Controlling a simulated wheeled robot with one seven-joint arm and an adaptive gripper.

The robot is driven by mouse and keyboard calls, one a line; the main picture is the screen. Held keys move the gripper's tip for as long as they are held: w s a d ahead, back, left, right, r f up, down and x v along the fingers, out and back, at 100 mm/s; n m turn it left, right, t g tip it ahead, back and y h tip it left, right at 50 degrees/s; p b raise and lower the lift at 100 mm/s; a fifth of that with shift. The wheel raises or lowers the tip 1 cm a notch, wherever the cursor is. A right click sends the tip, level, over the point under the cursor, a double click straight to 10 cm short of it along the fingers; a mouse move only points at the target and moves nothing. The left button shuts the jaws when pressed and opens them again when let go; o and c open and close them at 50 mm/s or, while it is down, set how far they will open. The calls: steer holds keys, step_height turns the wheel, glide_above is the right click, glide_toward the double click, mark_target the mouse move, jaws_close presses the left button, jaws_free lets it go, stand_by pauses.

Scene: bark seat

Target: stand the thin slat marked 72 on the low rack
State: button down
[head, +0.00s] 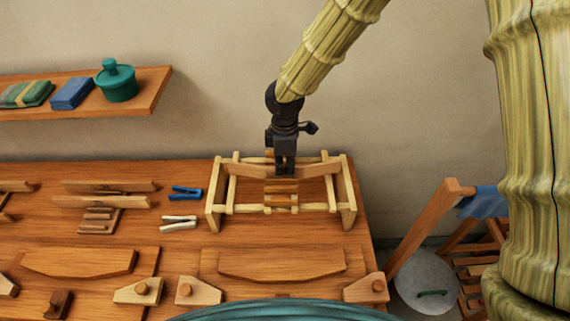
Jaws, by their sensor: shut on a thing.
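My gripper (285,168) points down over a pale wooden frame (348,193) at the right of the bench. It is shut on a long, thin wooden slat (319,171) that spans the inside of the frame, gripped near its middle. I cannot read a 72 on it, and the jaws hide its middle. I cannot tell whether the slat rests on anything. A low slatted wooden rack (99,217) lies to the left on the bench, with two long slats (108,202) at it. Short reddish cross pieces (281,187) show below my gripper inside the pale frame.
A blue clip (187,192) and a white clip (179,223) lie left of the frame. Curved boards (282,264) and pegged blocks (198,292) lie in front. A wall shelf (148,84) holds a teal pot (117,81). A folding chair (425,229) stands right of the bench.

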steer(key=shift+f, duration=0.25)
steer(key=c, duration=1.5)
jaws_free()
steer(key=shift+r+p, duration=3.15)
steer(key=shift+r, duration=2.4)
